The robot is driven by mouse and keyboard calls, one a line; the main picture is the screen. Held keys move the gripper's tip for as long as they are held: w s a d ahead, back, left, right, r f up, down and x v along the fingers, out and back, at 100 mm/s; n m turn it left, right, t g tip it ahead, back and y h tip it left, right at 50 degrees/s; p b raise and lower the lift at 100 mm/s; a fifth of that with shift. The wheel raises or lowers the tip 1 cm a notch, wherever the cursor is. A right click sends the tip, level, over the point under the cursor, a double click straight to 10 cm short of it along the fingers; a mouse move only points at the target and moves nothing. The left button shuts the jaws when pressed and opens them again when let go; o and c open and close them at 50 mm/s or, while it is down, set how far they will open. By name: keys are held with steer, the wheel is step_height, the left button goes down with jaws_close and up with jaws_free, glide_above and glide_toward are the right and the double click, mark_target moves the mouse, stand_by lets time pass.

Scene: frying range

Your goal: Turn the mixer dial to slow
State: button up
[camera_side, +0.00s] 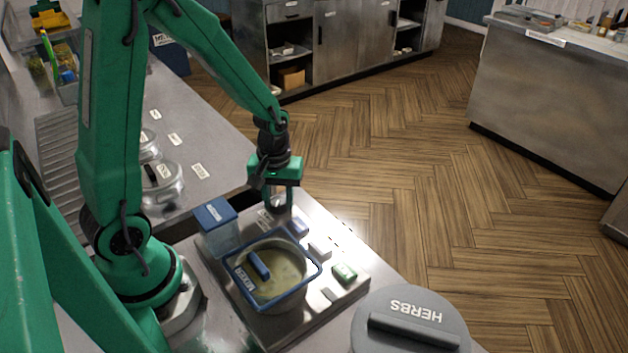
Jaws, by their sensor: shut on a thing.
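My gripper (279,208) points straight down at the back corner of this unit, behind the pot. It is shut on a small grey piece low between its fingers, which appears to be the mixer dial. The fingers hide most of it, so I cannot tell which way it points.
A blue-lidded clear box (214,212) stands left of my gripper. A grey lid marked HERBS (412,325) is in front. Clear lidded jars (162,182) stand on the left counter.

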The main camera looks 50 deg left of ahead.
mark_target(278, 201)
steer(key=o, duration=1)
steer(key=shift+r, duration=0.1)
steer(key=shift+r, duration=3.8)
steer(key=shift+r, duration=0.1)
